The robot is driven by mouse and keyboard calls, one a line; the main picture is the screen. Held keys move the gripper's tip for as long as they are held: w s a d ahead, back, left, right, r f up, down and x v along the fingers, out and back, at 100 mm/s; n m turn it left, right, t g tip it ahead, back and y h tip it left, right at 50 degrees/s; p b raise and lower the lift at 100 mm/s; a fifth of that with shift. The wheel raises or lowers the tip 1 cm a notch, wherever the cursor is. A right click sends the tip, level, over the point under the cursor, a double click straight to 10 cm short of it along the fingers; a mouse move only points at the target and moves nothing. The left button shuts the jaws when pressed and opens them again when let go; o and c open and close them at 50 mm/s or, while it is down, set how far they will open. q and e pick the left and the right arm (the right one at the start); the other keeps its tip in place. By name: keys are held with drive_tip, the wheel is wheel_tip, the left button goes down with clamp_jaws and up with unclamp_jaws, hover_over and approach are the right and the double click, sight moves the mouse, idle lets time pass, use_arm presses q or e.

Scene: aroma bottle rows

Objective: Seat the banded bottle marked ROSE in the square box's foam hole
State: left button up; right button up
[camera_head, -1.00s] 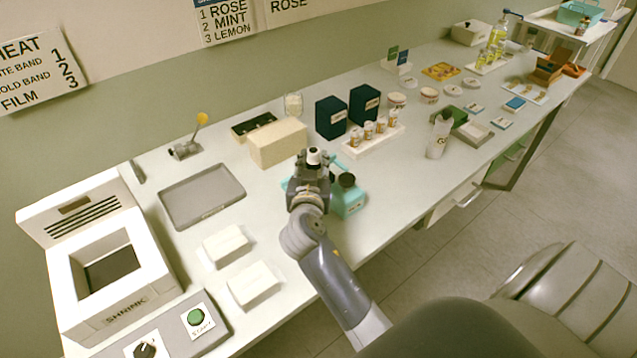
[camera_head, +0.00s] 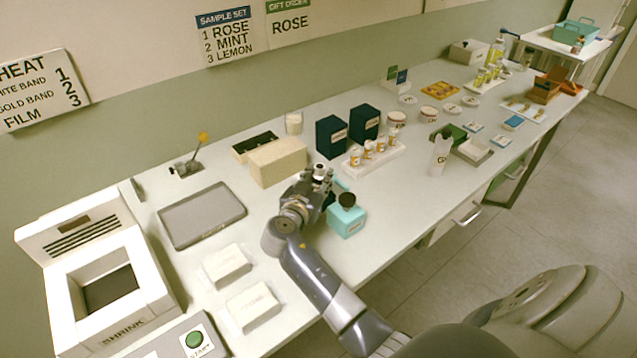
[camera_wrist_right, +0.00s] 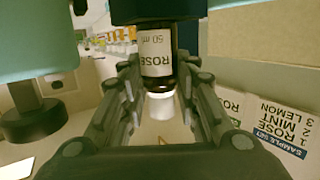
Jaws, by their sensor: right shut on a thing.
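My right gripper (camera_head: 319,180) is shut on a small dark bottle (camera_wrist_right: 157,88) with a white cap and a white label reading ROSE 50 ml. The label appears upside down in the right wrist view, between the fingers (camera_wrist_right: 158,75). In the head view the gripper holds it between the beige block and the teal bottle; its band cannot be made out. A dark open box (camera_head: 242,150) lies behind the beige block, and a green open box (camera_head: 447,130) stands farther right. I cannot tell which is the square box; no foam hole shows clearly. My left gripper is not in view.
The beige block (camera_head: 278,162) and a teal bottle with a black cap (camera_head: 346,220) stand close to the gripper. Two navy boxes (camera_head: 331,138) and a white rack (camera_head: 385,158) of small bottles are beyond. A grey tray (camera_head: 202,215) lies left.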

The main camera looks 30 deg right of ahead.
drive_tip(key=shift+f, duration=0.85)
drive_tip(key=shift+f, duration=0.2)
drive_tip(key=o, duration=0.8)
drive_tip(key=shift+r, duration=0.2)
drive_tip(key=b+v, duration=0.3)
drive_tip(key=v, duration=0.7)
drive_tip(key=shift+s+a+f+b, duration=0.1)
drive_tip(key=shift+s+a+b, duration=0.1)
drive_tip(key=shift+a+b, duration=0.15)
drive_tip(key=shift+s+a+r, duration=0.3)
drive_tip(key=shift+s+a, duration=0.05)
drive_tip(key=shift+a, duration=0.1)
